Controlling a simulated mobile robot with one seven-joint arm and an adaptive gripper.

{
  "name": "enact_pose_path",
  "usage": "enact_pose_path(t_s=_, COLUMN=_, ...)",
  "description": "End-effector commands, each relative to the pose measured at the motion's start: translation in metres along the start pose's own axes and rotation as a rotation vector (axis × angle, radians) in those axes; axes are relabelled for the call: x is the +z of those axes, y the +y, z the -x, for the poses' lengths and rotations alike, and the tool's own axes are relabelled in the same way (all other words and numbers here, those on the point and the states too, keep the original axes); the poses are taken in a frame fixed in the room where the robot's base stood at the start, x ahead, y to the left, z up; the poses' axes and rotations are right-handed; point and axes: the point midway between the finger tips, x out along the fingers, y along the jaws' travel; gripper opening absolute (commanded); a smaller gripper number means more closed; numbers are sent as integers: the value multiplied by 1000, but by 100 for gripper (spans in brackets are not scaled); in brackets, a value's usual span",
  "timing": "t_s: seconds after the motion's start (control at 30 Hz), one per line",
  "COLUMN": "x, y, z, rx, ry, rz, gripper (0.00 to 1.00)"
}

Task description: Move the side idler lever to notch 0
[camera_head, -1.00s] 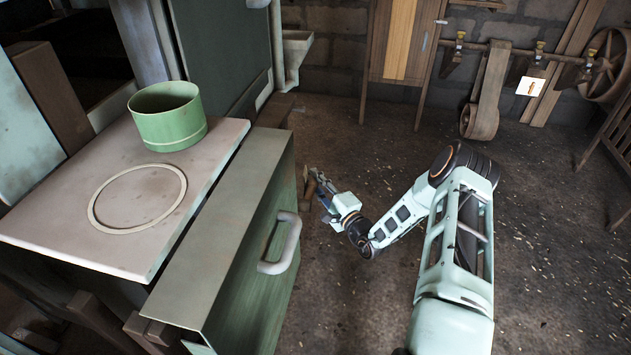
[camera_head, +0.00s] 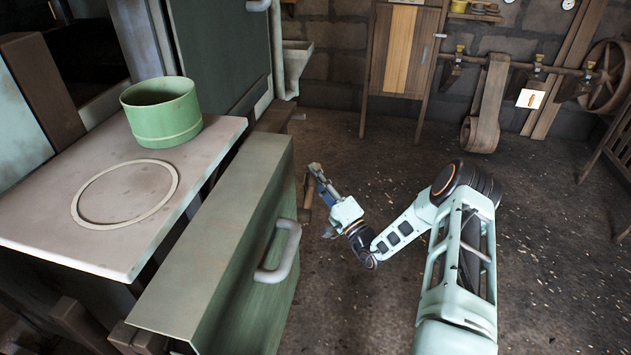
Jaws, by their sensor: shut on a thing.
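My gripper (camera_head: 315,177) is small and far off in the head view, just right of the far end of a green housing (camera_head: 268,190). Its fingers are shut on a narrow brown piece, which looks like the side idler lever (camera_head: 307,192), beside the housing's right side. The fingers hide part of this piece, and the grip itself is too small to see clearly. The lever's pivot and notch marks cannot be made out.
A pale bench top (camera_head: 210,160) carries a green drum (camera_head: 161,112) and a flat ring (camera_head: 82,213). A grey handle (camera_head: 291,250) sticks out of the housing's side, left of my arm. A belt and wheels stand at the back wall. The floor to the right is clear.

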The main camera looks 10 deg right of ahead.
Motion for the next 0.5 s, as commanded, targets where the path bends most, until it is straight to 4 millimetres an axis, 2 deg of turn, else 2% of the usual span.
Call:
enact_pose_path(t_s=0.43, x=1, y=-3, z=0, rx=-13, ry=-4, rz=11, gripper=0)
enact_pose_path(t_s=0.47, x=1, y=-3, z=-1, rx=-13, ry=-5, rz=11, gripper=24)
enact_pose_path(t_s=0.5, x=1, y=-3, z=-1, rx=-13, ry=-5, rz=11, gripper=29)
